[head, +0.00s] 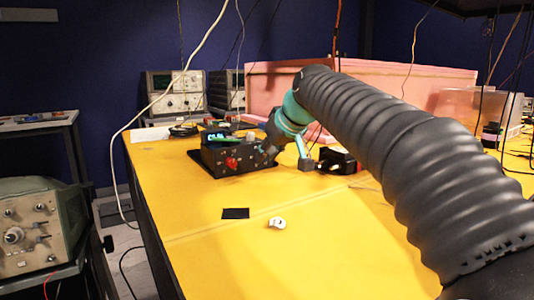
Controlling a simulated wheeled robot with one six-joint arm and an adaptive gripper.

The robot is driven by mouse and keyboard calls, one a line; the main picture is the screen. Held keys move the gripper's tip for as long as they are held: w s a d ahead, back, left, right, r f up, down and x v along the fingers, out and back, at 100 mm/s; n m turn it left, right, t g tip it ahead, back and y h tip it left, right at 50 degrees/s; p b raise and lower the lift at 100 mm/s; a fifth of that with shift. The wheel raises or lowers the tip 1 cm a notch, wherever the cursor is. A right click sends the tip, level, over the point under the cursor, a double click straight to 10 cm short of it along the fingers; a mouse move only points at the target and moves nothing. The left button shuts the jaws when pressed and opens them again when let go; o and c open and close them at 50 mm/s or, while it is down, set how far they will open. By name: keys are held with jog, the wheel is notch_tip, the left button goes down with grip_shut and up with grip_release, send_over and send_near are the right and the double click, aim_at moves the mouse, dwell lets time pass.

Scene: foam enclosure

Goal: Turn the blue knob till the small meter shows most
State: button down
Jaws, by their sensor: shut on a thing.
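A dark box (225,168) stands on the yellow table, with a red knob (231,162) on its front. A small meter (216,137) with a lit green display sits on top at the left; its reading is too small to make out. My gripper (266,147) is at the right end of the box, reached from the right by my arm. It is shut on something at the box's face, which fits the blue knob. The blue knob itself is hidden behind the fingers, so its angle cannot be told.
A small black device (337,160) stands just right of the box. A black square (235,213) and a small white object (277,223) lie on the table (190,235) in front. Pink foam walls (270,85) stand behind. Cables hang from above; the front left table is clear.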

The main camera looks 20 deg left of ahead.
jog(key=shift+w, duration=0.1)
jog(key=shift+w+d+m+g+y, duration=0.15)
jog(key=shift+m+g+y, duration=0.3)
jog(key=shift+g+y, duration=0.15)
jog(key=shift+w+d+m+g+y, duration=0.1)
jog(key=shift+m+g+y, duration=0.4)
jog(key=shift+g, duration=0.1)
jog(key=shift+w+d+f+m+g+y, duration=0.1)
jog(key=shift+m+g+y, duration=0.45)
jog(key=shift+y, duration=0.1)
jog(key=shift+w+d+f+m+g+y, duration=0.1)
jog(key=shift+m+g+y, duration=0.3)
jog(key=shift+g+y, duration=0.2)
jog(key=c, duration=1)
grip_release()
jog(key=shift+a, duration=0.1)
jog(key=shift+o, duration=0.2)
jog(key=v, duration=1.2)
